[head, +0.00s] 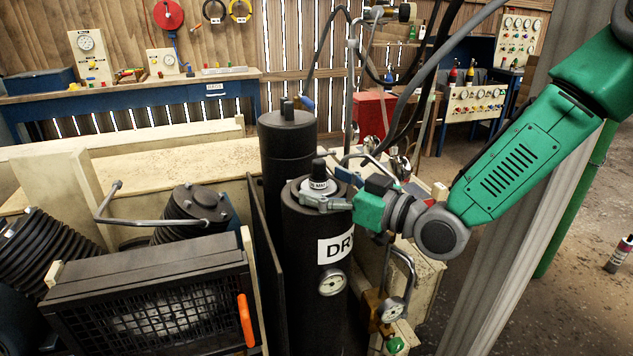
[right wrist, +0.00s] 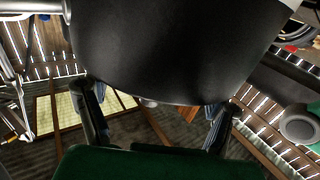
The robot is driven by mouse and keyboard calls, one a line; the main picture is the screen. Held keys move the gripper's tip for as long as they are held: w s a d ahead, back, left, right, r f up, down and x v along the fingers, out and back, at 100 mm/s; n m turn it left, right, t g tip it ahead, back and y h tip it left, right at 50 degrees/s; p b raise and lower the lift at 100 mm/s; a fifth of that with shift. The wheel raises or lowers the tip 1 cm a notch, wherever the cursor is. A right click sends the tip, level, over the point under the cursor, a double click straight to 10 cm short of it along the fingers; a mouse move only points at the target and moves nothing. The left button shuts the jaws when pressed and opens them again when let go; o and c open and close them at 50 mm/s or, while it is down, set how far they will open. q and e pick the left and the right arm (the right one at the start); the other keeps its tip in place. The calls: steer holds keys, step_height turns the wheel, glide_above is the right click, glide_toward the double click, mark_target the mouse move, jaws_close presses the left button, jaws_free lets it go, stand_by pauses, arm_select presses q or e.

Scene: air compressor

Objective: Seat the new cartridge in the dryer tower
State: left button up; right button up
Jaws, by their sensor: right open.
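The dryer tower (head: 303,240) is an upright black cylinder with a white "DRY" label and a round gauge on its front. A black-topped cartridge (head: 319,168) with a white printed label stands upright at the tower's open top; its lower part is hidden, so I cannot tell how deep it sits. My right gripper (head: 325,201) reaches in from the right at the tower's top, its grey fingers beside the cartridge. The fingers are open. In the right wrist view, a large dark curved surface (right wrist: 175,50) fills the space beyond the spread fingers. My left gripper is not in view.
A second black cylinder (head: 287,150) stands close behind the tower. A thin dark panel (head: 265,260) and a caged unit (head: 150,300) with an orange handle are on the left. Pipes and another gauge (head: 391,310) crowd the right side. Hoses hang above.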

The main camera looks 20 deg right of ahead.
steer(key=v, duration=1)
steer(key=shift+d+f, duration=0.1)
steer(key=shift+d, duration=0.05)
steer(key=s+f+m+g+h, duration=0.2)
steer(key=s+f+g+h, duration=0.15)
steer(key=f, duration=0.85)
steer(key=s+f+m+g+h, duration=0.2)
steer(key=s+f+g, duration=0.25)
steer(key=f, duration=0.65)
steer(key=s+d+f+m+g+h, duration=0.1)
steer(key=s+d+f+g+h, duration=0.1)
steer(key=s+f, duration=0.4)
steer(key=s+d+f+m+g+h, duration=0.1)
steer(key=s+f, duration=0.5)
steer(key=s, duration=0.6)
steer(key=d+g+h, duration=0.1)
steer(key=g+h, duration=0.1)
steer(key=g, duration=0.1)
steer(key=shift+s+d+m, duration=0.3)
steer(key=shift+s+m, duration=0.1)
